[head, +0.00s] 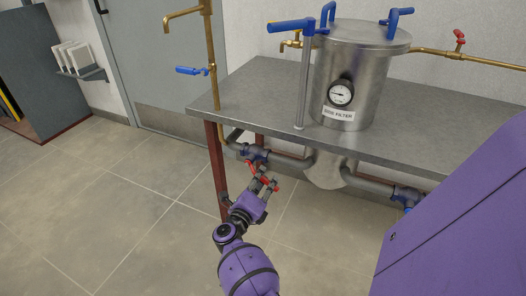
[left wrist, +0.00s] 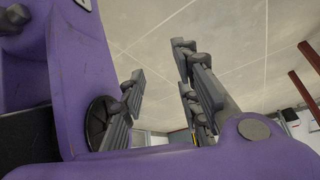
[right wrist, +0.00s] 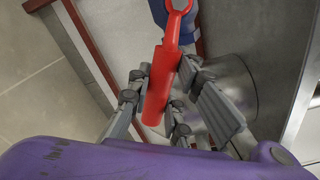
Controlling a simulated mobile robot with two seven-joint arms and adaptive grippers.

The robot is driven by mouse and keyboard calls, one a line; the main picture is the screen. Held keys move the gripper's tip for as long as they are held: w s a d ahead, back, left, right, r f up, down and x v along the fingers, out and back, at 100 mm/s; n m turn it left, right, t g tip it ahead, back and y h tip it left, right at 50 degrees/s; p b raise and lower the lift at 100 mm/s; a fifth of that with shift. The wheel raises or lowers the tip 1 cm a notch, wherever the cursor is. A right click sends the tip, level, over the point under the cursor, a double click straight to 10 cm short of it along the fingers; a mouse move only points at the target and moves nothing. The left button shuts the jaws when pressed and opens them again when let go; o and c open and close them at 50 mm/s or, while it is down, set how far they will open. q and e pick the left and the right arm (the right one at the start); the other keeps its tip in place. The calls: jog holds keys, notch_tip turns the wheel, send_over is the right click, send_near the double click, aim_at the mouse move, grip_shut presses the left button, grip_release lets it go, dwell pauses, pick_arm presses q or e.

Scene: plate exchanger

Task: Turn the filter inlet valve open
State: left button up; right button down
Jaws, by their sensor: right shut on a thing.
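The inlet valve has a blue body (head: 256,153) on the pipe below the steel bench, near its left front leg. Its red lever handle (head: 277,187) is partly hidden by my right gripper (head: 265,182). In the right wrist view the red handle (right wrist: 162,80) lies between the fingers of my right gripper (right wrist: 162,88), which is shut on it. The blue valve body (right wrist: 182,22) shows beyond the handle's ring end. My left gripper (left wrist: 162,85) shows only in the left wrist view, with its fingers apart and nothing between them.
A steel filter tank (head: 350,70) with a gauge (head: 341,93) and label stands on the bench (head: 240,95). Another blue valve (head: 405,194) is on the pipe at right. A blue-handled tap (head: 192,71) is on the brass pipe. The floor at left is clear.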

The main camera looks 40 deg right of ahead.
aim_at(267, 179)
jog(key=r+n+p, duration=0.2)
jog(key=shift+s+d+n, duration=0.1)
jog(key=shift+s+n, duration=0.2)
jog(key=shift+s, duration=0.05)
jog(key=n+p, duration=0.1)
jog(key=r+n+p, duration=0.1)
jog(key=shift+s+r+n+p, duration=0.15)
jog(key=shift+r+n+p, duration=0.05)
jog(key=shift+n+p, duration=0.1)
jog(key=shift+r+n+p, duration=0.2)
jog(key=shift+n+p, duration=0.2)
jog(key=c, duration=1.6)
grip_release()
jog(key=v, duration=1.2)
